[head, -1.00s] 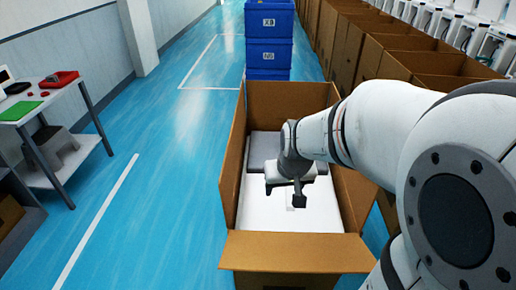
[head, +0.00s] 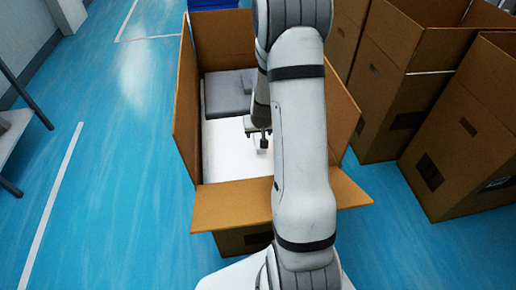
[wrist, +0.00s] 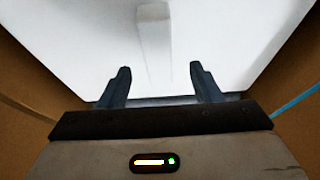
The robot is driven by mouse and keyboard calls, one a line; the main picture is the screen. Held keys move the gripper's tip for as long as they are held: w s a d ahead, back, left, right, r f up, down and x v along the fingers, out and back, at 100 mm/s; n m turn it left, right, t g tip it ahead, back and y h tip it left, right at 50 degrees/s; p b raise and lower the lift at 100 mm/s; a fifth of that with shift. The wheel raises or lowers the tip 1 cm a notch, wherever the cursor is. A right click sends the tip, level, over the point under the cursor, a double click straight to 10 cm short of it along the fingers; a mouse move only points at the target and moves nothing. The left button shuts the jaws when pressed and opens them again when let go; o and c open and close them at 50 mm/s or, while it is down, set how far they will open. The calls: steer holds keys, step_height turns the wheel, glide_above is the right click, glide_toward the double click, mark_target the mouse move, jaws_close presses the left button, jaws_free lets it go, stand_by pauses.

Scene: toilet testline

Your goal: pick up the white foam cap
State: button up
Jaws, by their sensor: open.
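The white foam cap (head: 222,153) appears as a broad white piece lying inside an open cardboard box (head: 187,105). My arm covers its right side in the head view. In the wrist view the white foam cap (wrist: 80,45) fills most of the picture, with a pale raised bar (wrist: 154,35) on it. My gripper (wrist: 161,78) is open and empty, its two dark fingers apart on either side of the line of the bar. The bar lies beyond the fingertips. In the head view my gripper (head: 262,140) hangs inside the box over the white piece; I cannot tell the exact height.
A grey block (head: 228,92) lies at the far end of the box. Its cardboard walls and front flap (head: 245,207) surround my gripper. More open cardboard boxes (head: 460,140) stand to the right.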

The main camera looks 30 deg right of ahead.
mark_target(259, 137)
steer(key=b+x, duration=0.2)
steer(key=x, duration=0.2)
steer(key=shift+w+d+f, duration=0.1)
steer(key=shift+d+f, duration=0.1)
steer(key=shift+r, duration=0.1)
jaws_close()
stand_by(0.3)
